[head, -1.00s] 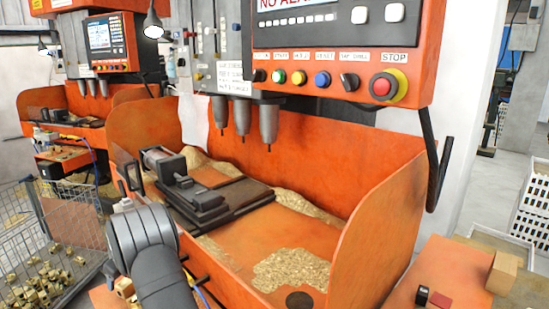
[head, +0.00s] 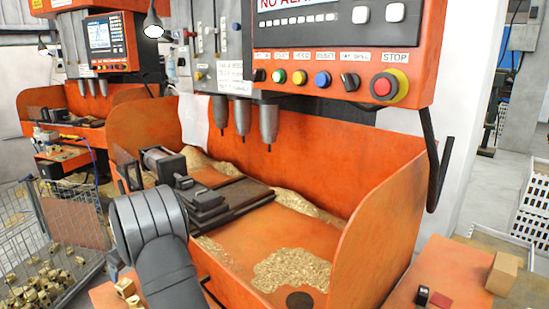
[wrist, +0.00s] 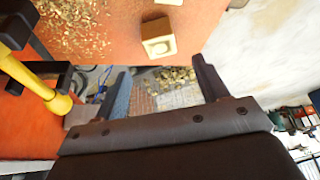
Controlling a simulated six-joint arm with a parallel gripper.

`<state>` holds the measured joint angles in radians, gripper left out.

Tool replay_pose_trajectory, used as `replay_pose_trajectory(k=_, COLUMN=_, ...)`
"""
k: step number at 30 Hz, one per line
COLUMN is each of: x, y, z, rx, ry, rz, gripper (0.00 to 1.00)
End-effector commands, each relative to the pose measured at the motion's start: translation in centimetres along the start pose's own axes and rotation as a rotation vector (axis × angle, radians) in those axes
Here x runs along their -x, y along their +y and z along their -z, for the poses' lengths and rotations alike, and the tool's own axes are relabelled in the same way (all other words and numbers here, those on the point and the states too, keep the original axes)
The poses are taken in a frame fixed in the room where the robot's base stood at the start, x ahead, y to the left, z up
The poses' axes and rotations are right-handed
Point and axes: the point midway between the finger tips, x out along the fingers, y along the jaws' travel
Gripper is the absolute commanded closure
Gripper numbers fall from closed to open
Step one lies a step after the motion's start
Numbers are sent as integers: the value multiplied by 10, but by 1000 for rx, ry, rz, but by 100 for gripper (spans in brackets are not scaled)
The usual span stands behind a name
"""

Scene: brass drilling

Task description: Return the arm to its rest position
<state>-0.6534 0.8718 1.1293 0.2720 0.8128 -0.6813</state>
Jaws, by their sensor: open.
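My gripper (wrist: 163,84) is open in the wrist view, with its two dark fingers apart and nothing between them. Past the fingers, far below, lies a heap of brass pieces (wrist: 172,76). In the head view my arm rises at the lower left in front of the drilling machine (head: 330,180); its gripper does not show there. A brass-coloured block (wrist: 157,38) sits on an orange surface beyond the fingers in the wrist view, apart from them.
A wire cart (head: 60,225) with brass pieces (head: 40,285) stands at the left. The machine's vise (head: 205,195) is under the drill spindles (head: 243,118). Chips (head: 292,270) lie in the tray. A tan block (head: 502,273) sits at the lower right. A yellow handle (wrist: 40,85) is left of my fingers.

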Motion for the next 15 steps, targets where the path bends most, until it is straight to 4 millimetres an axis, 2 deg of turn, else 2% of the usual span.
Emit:
replay_pose_trajectory(k=3, x=-25, y=0, z=0, rx=0, ry=-1, rz=1, gripper=33)
replay_pose_trajectory(k=15, x=-100, y=0, z=-1, rx=1, ry=-1, rz=0, gripper=33)
